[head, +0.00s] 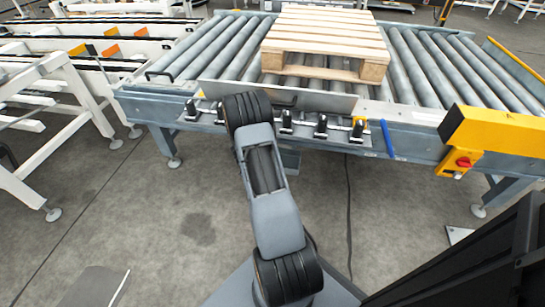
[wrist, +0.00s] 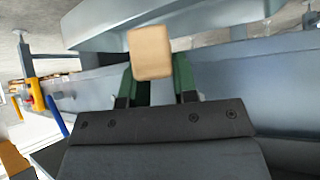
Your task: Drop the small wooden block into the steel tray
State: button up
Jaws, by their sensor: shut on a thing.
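In the wrist view, the small wooden block (wrist: 151,53) is pale tan and sits between the green fingertips of my gripper (wrist: 155,78). The gripper is shut on it. A smooth grey metal shape (wrist: 200,18) lies behind the block; I cannot tell whether it is the steel tray. In the head view, a shallow light metal piece (head: 325,102) with a dark handle lies at the conveyor's front, before the pallet, and may be the steel tray. My arm hides part of it, and my gripper and the block do not show there.
A roller conveyor (head: 425,65) carries a wooden pallet (head: 325,35). Several black-topped pegs stand along its front rail, with a blue handle (head: 387,138) to their right. A yellow box with a red switch (head: 463,162) is at the right. White racks (head: 60,90) stand left.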

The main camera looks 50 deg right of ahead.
jog(key=shift+w+d+f, duration=0.1)
jog(key=shift+d+f, duration=0.2)
jog(key=shift+d, duration=0.2)
jog(key=shift+w+d+f, duration=0.1)
jog(key=shift+d+f, duration=0.15)
jog(key=shift+d, duration=0.2)
jog(key=b+x, duration=0.1)
jog(key=x, duration=0.1)
jog(key=b+x, duration=0.1)
jog(key=x, duration=0.1)
jog(key=shift+d+r, duration=0.15)
jog(key=shift+d, duration=0.15)
jog(key=shift+w+d, duration=0.1)
jog(key=shift+d, duration=0.1)
jog(key=shift+f+b, duration=0.35)
jog(key=shift+f, duration=0.35)
jog(key=o, duration=1)
jog(key=shift+c, duration=0.2)
